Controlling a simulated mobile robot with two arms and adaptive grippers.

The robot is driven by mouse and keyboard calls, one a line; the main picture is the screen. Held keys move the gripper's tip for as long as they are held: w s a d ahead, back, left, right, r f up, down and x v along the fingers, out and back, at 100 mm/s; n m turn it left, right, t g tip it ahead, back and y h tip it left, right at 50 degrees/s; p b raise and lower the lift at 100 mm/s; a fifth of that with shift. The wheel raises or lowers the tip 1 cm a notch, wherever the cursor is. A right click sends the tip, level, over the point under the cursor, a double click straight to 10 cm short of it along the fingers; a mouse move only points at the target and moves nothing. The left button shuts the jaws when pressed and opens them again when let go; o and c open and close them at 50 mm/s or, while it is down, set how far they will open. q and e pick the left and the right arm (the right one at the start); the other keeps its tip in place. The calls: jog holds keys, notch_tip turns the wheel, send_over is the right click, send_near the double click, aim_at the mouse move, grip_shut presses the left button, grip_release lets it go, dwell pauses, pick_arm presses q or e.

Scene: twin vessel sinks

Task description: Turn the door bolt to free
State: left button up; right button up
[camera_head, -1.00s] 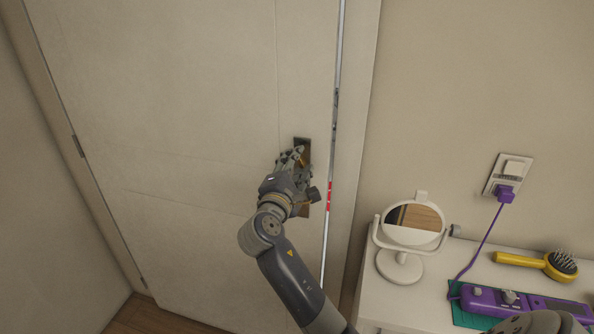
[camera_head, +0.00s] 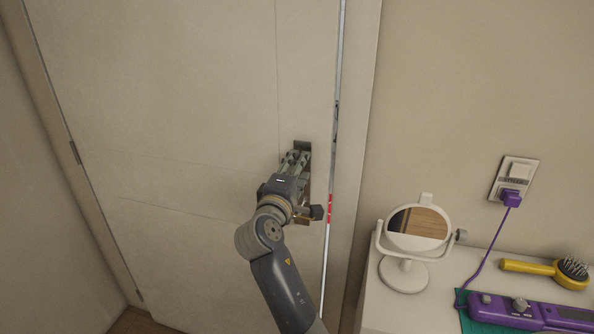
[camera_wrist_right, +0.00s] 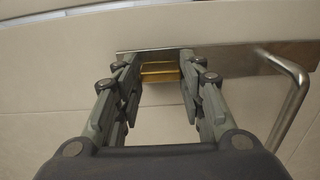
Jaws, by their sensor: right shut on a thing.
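The door bolt (camera_wrist_right: 160,70) is a small brass-coloured piece on a metal lock plate (camera_wrist_right: 235,60) in the right wrist view. My right gripper (camera_wrist_right: 160,75) has its fingers on either side of the bolt and is shut on it. In the head view the right gripper (camera_head: 296,158) is at the plate (camera_head: 302,146) on the pale door (camera_head: 190,130), and its fingers hide the bolt there. A metal lever handle (camera_wrist_right: 290,105) stands off the plate beside the right finger in the wrist view. My left gripper is in neither view.
The door edge has a metal strip with red marks (camera_head: 329,208). To the right, a white counter holds a round mirror (camera_head: 415,228), a yellow brush (camera_head: 530,266) and a purple device (camera_head: 510,312). A purple plug (camera_head: 512,199) sits in the wall socket.

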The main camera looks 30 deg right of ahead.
jog(key=o, duration=1)
jog(key=shift+o, duration=0.2)
jog(key=v, duration=0.7)
jog(key=shift+s, duration=0.2)
jog(key=shift+a, duration=0.1)
